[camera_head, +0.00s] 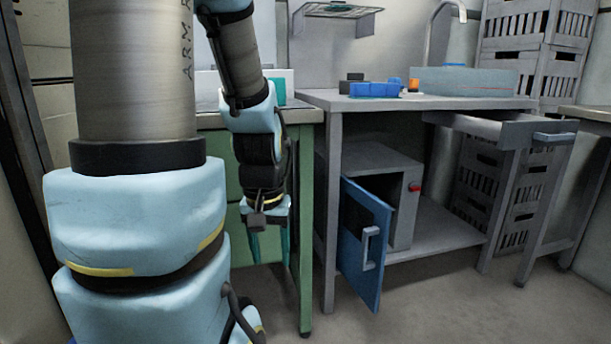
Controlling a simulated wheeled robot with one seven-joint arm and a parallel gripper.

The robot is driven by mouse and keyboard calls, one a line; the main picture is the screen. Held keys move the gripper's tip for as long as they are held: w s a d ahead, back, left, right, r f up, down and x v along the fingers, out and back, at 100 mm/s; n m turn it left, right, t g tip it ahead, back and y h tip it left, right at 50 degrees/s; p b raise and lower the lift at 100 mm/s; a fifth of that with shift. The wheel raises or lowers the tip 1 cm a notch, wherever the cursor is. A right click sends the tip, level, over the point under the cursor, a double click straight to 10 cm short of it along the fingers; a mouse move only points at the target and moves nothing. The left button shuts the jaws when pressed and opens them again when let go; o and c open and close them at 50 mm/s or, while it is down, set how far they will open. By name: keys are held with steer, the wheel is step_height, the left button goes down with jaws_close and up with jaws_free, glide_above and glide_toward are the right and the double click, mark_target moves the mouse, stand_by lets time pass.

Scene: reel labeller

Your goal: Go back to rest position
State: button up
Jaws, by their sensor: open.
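My gripper (268,240) hangs at the end of my arm, left of the middle of the picture, with its fingers pointing down. It is open and nothing shows between the fingers. It is in front of a green-framed bench (306,230), and free air separates it from the blue door to its right. My upper arm, with light blue joint covers, fills the left of the view and hides part of the bench.
A grey table (335,210) stands right of my gripper. Its blue cabinet door (362,245) hangs open toward the front. A drawer (520,130) is pulled out at the right. Blue items (375,90) lie on the tabletop. Grey crates (535,50) are stacked behind. The front floor is clear.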

step_height(320, 180, up, 32)
steer(key=p, duration=2.9)
steer(key=shift+f+p, duration=0.15)
steer(key=shift+p, duration=0.25)
